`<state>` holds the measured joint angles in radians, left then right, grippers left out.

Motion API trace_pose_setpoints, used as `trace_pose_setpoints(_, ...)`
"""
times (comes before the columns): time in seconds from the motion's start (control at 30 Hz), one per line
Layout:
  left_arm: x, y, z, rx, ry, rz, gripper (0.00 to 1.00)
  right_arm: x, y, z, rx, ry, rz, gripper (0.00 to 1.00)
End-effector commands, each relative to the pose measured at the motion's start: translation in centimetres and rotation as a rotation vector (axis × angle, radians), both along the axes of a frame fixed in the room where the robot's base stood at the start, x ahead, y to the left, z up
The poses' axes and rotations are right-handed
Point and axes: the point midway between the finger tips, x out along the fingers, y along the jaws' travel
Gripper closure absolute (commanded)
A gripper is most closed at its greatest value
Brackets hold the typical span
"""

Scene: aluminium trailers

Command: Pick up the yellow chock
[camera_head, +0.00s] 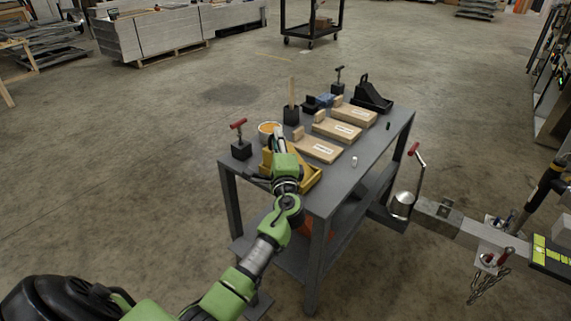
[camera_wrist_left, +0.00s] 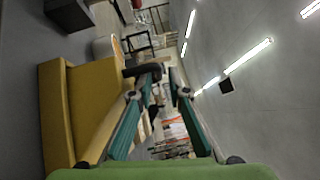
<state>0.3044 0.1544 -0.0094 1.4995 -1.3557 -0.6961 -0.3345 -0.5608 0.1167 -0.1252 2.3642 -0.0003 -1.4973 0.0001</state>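The yellow chock (camera_head: 309,181) sits at the near left end of the grey table (camera_head: 376,160), partly hidden by my left gripper and wrist in the head view. In the left wrist view the chock (camera_wrist_left: 88,105) fills the left side, with a stepped shape. My left gripper (camera_head: 279,138) is over the chock. In the left wrist view its two green fingers (camera_wrist_left: 163,82) stand apart with background showing between them. One finger overlaps the chock's edge; I cannot tell whether it touches. My right gripper is not in view.
Several wooden blocks (camera_head: 315,149) lie along the table. A tub with orange contents (camera_head: 268,128) and a red-handled black block (camera_head: 241,148) stand close to the gripper. A black chock (camera_head: 372,95) is at the far end. A trailer coupling (camera_head: 437,208) reaches toward the table's right side.

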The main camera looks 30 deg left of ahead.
Motion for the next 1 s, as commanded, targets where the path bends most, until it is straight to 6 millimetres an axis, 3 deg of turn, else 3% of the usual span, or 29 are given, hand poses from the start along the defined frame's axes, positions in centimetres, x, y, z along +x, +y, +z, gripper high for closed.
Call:
trace_pose_setpoints(0.23, 2.2, 2.0, 0.3, 0.001, 0.000, 0.000, 0.83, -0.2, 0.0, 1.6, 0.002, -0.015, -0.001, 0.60)
trace_pose_setpoints(0.47, 2.3, 2.1, 0.3, 0.000, 0.000, 0.000, 0.83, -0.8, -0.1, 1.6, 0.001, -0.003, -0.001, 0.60)
trace_pose_setpoints(0.53, 2.3, 2.0, 0.3, 0.000, 0.000, 0.000, 0.99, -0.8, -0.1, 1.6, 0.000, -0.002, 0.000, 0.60)
trace_pose_setpoints(0.57, 2.3, 2.0, 0.3, 0.000, 0.000, 0.000, 1.00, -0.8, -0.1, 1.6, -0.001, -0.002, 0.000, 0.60)
trace_pose_setpoints(1.0, 2.3, 2.0, 0.6, 0.001, -0.003, -0.001, 1.00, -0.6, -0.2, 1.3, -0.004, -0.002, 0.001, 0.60)
